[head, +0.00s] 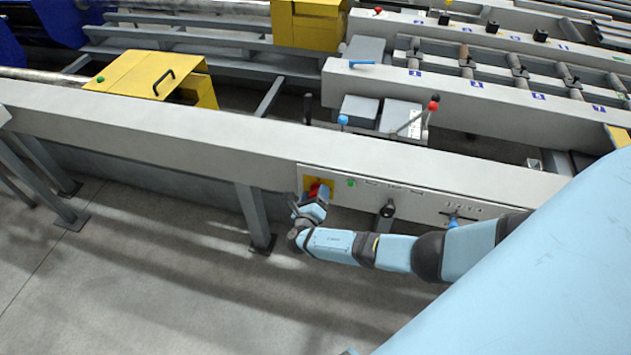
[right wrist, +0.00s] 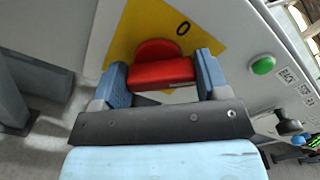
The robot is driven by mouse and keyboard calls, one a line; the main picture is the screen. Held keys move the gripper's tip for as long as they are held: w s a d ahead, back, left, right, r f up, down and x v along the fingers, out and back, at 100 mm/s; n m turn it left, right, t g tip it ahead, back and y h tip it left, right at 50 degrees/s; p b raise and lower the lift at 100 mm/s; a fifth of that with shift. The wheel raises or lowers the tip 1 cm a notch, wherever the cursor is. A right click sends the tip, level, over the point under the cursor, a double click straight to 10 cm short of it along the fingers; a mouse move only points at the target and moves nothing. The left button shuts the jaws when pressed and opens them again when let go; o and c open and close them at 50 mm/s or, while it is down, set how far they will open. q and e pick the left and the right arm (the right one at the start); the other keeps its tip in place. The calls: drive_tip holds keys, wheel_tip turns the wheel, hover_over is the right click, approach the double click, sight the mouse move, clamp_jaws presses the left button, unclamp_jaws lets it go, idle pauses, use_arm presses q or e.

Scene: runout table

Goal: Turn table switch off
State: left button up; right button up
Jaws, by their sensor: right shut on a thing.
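The red table switch (head: 314,188) sits on a yellow plate (head: 329,184) at the left end of the white control panel on the table's front. In the right wrist view the red switch handle (right wrist: 160,73) lies between the two blue-grey fingers, and a "0" shows on the yellow plate (right wrist: 206,40). My right gripper (head: 316,196) is at the switch; in the right wrist view the gripper (right wrist: 161,82) is shut on the red handle. Its fingers hide part of the switch in the head view. My left gripper is not in view.
A green button (head: 351,183) is right of the switch; it also shows in the right wrist view (right wrist: 263,65). Black-knobbed lever (head: 387,210) and a blue-knobbed control (head: 453,222) are farther right. A grey table leg (head: 254,215) stands left of my gripper. Floor in front is clear.

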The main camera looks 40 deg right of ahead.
drive_tip(key=shift+r+n+p, duration=0.2)
drive_tip(key=shift+n+p, duration=0.45)
drive_tip(key=shift+n, duration=0.35)
drive_tip(key=n+p, duration=0.1)
drive_tip(key=n, duration=0.1)
drive_tip(key=n+p, duration=0.1)
drive_tip(key=n, duration=0.2)
drive_tip(key=shift+w+a+f, duration=0.1)
drive_tip(key=shift+a+f, duration=0.05)
drive_tip(key=shift+f, duration=0.05)
drive_tip(key=shift+f+n+p, duration=0.1)
drive_tip(key=shift+n+p, duration=0.45)
drive_tip(key=shift+n, duration=0.75)
drive_tip(key=o, duration=0.9)
drive_tip(key=shift+o, duration=0.2)
